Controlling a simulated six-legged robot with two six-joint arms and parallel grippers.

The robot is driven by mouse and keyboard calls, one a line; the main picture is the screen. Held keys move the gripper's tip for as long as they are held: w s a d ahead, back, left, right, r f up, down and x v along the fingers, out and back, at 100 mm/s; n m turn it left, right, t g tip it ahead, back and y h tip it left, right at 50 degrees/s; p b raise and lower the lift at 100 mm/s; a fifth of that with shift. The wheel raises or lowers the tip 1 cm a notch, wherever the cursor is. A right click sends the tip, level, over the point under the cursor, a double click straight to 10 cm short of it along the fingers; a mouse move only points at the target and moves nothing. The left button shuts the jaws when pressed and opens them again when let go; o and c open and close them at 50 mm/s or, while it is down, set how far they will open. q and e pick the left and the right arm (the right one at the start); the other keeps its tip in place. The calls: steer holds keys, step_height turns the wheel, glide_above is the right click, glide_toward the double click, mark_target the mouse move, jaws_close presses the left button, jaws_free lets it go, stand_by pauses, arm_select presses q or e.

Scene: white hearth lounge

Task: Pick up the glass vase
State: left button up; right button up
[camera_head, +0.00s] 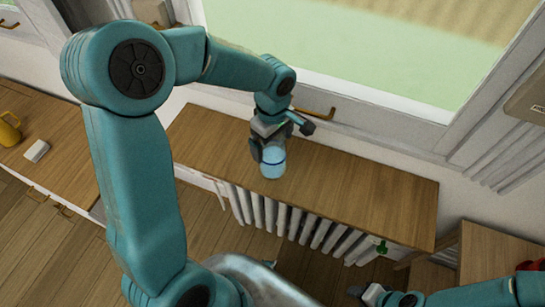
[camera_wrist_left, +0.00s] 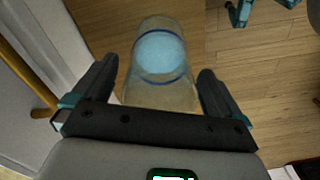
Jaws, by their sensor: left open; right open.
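The glass vase (camera_head: 272,167) is clear with a pale blue tint and stands on the wooden sill shelf below the window. In the left wrist view the vase (camera_wrist_left: 160,60) shows between the two dark fingers, with a blue band and gaps visible on both sides. My left gripper (camera_head: 267,150) is open at the vase, and its fingers (camera_wrist_left: 155,80) flank it without visible contact. The gripper hides part of the vase in the head view. My right gripper (camera_head: 366,292) is low at the bottom right, open and empty, away from the vase.
The wooden shelf (camera_head: 370,195) is clear to the right of the vase, with a white radiator (camera_head: 290,218) below its front edge. The window frame and its handle (camera_head: 315,112) are close behind. A yellow jug (camera_head: 9,130) and white block (camera_head: 37,151) sit on the left cabinet.

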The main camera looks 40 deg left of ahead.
arm_select(q)
jaws_close()
